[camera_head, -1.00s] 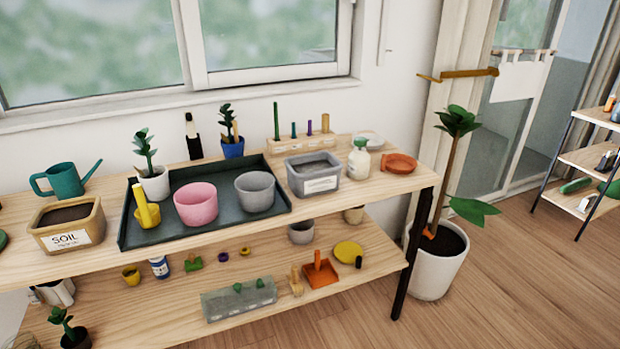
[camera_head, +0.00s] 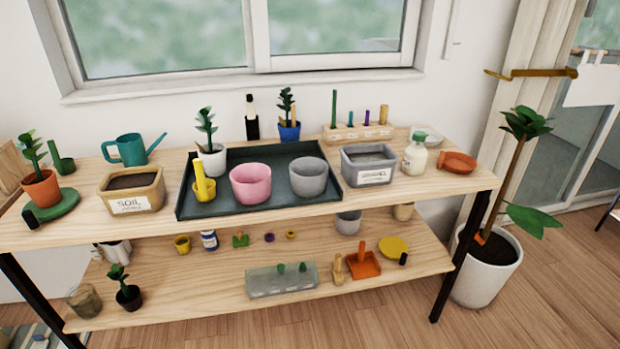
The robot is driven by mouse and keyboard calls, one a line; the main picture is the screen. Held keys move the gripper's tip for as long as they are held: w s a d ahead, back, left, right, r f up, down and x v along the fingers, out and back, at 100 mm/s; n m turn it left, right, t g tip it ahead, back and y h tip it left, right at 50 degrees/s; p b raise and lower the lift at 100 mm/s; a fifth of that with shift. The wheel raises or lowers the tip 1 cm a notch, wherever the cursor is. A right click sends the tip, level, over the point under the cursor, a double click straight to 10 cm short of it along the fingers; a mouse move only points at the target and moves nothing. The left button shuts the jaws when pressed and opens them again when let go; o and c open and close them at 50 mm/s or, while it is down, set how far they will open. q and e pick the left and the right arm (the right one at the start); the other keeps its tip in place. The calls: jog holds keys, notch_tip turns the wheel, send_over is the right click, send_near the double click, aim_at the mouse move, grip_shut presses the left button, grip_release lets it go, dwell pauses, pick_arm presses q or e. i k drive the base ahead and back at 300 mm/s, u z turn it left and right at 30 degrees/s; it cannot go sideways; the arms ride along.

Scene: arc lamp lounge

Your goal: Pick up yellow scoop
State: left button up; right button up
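The yellow scoop (camera_head: 204,190) stands in the dark tray (camera_head: 262,157) on the upper shelf of the wooden bench. Its handle points up and its wide cup end rests on the tray floor. It is at the tray's left side, just left of a pink pot (camera_head: 250,184) and in front of a small plant in a white pot (camera_head: 211,158). Neither of my grippers shows in the head view.
A soil bin (camera_head: 132,191) stands left of the tray, a grey bin (camera_head: 369,164) right of it. A grey pot (camera_head: 308,177) is also in the tray. The lower shelf (camera_head: 200,290) holds several small items. A large floor plant (camera_head: 487,265) stands right of the bench.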

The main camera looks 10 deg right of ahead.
aim_at(204, 189)
jog(key=z, duration=0.3)
jog(key=k, duration=0.3)
jog(key=u, duration=1.4)
jog(key=i, duration=1)
jog(key=z, duration=0.85)
